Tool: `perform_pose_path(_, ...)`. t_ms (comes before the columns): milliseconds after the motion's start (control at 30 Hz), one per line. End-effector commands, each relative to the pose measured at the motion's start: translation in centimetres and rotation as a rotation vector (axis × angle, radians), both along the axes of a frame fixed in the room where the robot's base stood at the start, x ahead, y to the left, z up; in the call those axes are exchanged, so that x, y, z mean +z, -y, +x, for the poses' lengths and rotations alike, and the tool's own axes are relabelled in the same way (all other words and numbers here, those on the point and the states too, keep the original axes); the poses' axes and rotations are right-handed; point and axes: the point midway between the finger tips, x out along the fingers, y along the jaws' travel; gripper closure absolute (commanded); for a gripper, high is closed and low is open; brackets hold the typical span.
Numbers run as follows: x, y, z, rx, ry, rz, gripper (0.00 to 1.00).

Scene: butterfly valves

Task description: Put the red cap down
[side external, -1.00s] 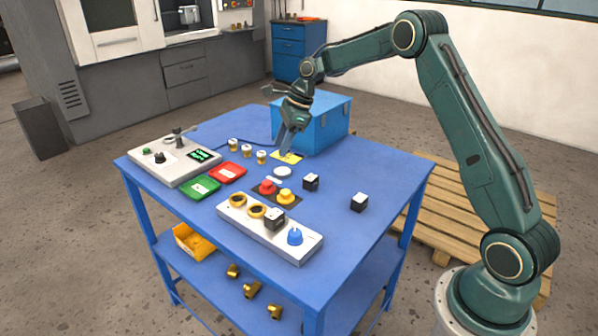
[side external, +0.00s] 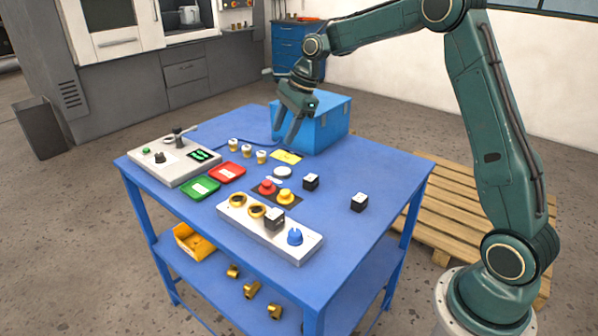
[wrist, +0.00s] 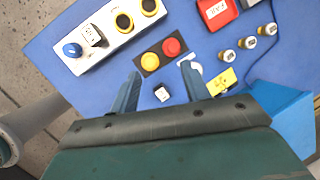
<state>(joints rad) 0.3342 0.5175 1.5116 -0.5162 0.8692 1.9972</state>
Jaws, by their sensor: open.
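The red cap (side external: 267,187) sits on a small dark mat (side external: 266,197) on the blue table, beside the yellow cap (side external: 285,196). In the wrist view the red cap (wrist: 171,46) and the yellow cap (wrist: 150,60) lie just beyond my fingertips. My gripper (side external: 287,141) is raised above the table, in front of the blue box, apart from both caps. In the wrist view its two fingers (wrist: 160,70) are spread with nothing between them but table and a small black-and-white block lower down.
The blue box (side external: 325,125) stands behind my gripper. A yellow card (side external: 287,157) and a white disc (side external: 282,173) lie nearby. Black-and-white blocks (side external: 311,181) (side external: 359,202) stand to the right. A grey-white panel (side external: 300,248) is at the front. The table's right side is mostly clear.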

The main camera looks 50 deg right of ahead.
Motion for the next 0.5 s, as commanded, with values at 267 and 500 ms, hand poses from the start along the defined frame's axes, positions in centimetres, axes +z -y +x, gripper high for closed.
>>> perform_pose_path(267, 5.5, -3.3, -5.4, 0.312, 0.112, -0.153, 0.53)
perform_pose_path(500, 8.6, -5.5, -10.7, 0.581, 0.194, -0.288, 0.53)
